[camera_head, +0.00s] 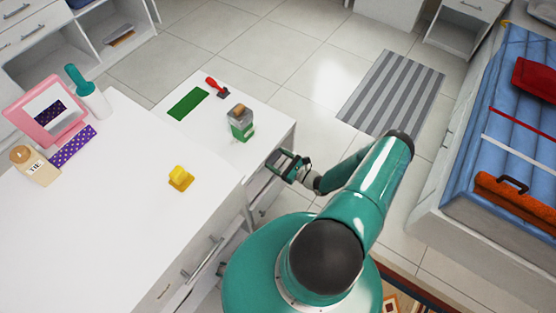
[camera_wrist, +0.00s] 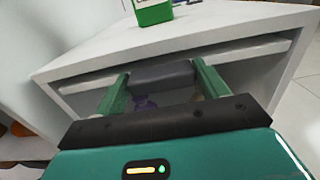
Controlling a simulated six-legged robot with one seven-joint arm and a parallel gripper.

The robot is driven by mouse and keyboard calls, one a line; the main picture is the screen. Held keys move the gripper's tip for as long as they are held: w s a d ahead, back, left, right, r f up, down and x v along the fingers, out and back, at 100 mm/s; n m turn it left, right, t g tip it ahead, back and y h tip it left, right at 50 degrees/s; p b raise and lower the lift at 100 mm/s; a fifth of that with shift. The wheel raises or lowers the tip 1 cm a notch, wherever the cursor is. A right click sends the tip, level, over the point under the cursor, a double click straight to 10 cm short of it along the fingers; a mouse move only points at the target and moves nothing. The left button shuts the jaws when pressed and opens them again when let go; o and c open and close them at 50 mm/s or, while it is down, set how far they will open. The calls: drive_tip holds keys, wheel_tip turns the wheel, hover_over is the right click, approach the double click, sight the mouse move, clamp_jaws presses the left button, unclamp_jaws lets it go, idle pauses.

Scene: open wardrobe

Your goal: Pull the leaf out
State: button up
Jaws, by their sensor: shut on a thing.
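A white cabinet with a flat top (camera_head: 222,130) stands beside the larger white counter. In the wrist view, a thin white board, which looks like the leaf (camera_wrist: 250,50), lies just under the cabinet top (camera_wrist: 190,30). A dark grey handle block (camera_wrist: 162,78) is at its front. My gripper (camera_head: 290,165) is at the cabinet's front edge, below the top. In the wrist view my gripper (camera_wrist: 161,73) has its green fingers on both sides of the handle, shut on it. The fingertips' far ends are partly hidden.
On the cabinet top are a green-and-white box (camera_head: 240,123), a red-handled tool (camera_head: 217,87) and a green mat (camera_head: 188,103). The white counter (camera_head: 110,215) is at left. Open tiled floor and a striped rug (camera_head: 392,92) lie behind; a bed (camera_head: 500,160) is at right.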

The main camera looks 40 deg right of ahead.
drive_tip(key=v, duration=2)
drive_tip(key=shift+s+d+f, duration=0.1)
drive_tip(key=shift+s, duration=0.2)
drive_tip(key=o, duration=1.4)
drive_tip(key=shift+s, duration=0.1)
drive_tip(key=shift+c, duration=0.2)
drive_tip(key=v, duration=1.3)
drive_tip(key=shift+s+d, duration=0.2)
drive_tip(key=shift+s, duration=0.05)
